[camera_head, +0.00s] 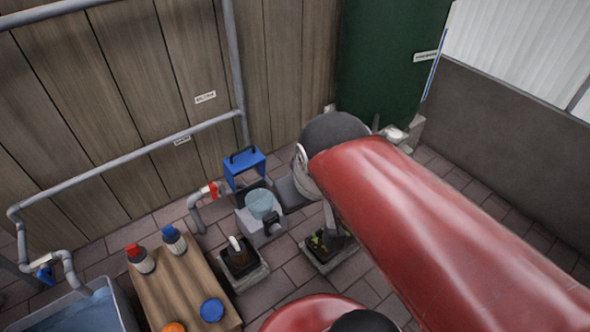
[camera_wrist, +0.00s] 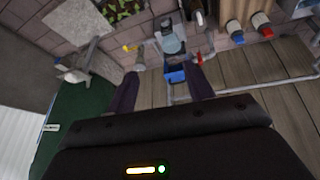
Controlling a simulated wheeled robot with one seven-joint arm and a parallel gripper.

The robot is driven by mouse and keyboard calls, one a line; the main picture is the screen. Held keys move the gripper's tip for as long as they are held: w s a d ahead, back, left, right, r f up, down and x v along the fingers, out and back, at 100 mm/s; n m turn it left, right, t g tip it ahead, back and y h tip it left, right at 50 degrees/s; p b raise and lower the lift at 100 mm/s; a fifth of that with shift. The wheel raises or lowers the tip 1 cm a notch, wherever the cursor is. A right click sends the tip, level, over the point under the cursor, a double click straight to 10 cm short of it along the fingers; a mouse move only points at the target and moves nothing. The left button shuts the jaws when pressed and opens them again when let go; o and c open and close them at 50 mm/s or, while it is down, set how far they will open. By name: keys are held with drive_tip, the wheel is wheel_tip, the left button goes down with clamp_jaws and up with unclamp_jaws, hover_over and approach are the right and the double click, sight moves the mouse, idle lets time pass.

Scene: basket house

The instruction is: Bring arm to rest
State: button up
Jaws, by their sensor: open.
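My red arm (camera_head: 430,220) reaches across the right half of the head view, its dark grey joint (camera_head: 335,130) near the middle top. My gripper (camera_wrist: 163,72) shows in the wrist view as two dark fingers spread apart with nothing held between them. In the head view I cannot make the gripper out clearly. In the wrist view a blue boxy part (camera_wrist: 176,75) lies beyond the fingertips, beside a grey unit with a pale blue container. The same blue part (camera_head: 236,180) and pale container (camera_head: 262,204) stand left of my arm in the head view.
A wooden table (camera_head: 180,285) at lower left holds a red-capped bottle (camera_head: 140,259), a blue-capped bottle (camera_head: 174,239) and round lids. A blue tub (camera_head: 80,315) stands left of it. Planters (camera_head: 245,277) sit on the tiles. Pipes (camera_head: 130,158) run along the wooden wall.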

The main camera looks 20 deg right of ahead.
drive_tip(key=shift+s+r+m+t, duration=0.15)
drive_tip(key=shift+s+r+m, duration=0.05)
drive_tip(key=shift+s+m, duration=0.2)
drive_tip(key=shift+s+r+m+t, duration=0.15)
drive_tip(key=shift+s+m, duration=0.15)
drive_tip(key=shift+s, duration=0.2)
wheel_tip(320, 180, up, 9)
drive_tip(key=p, duration=0.9)
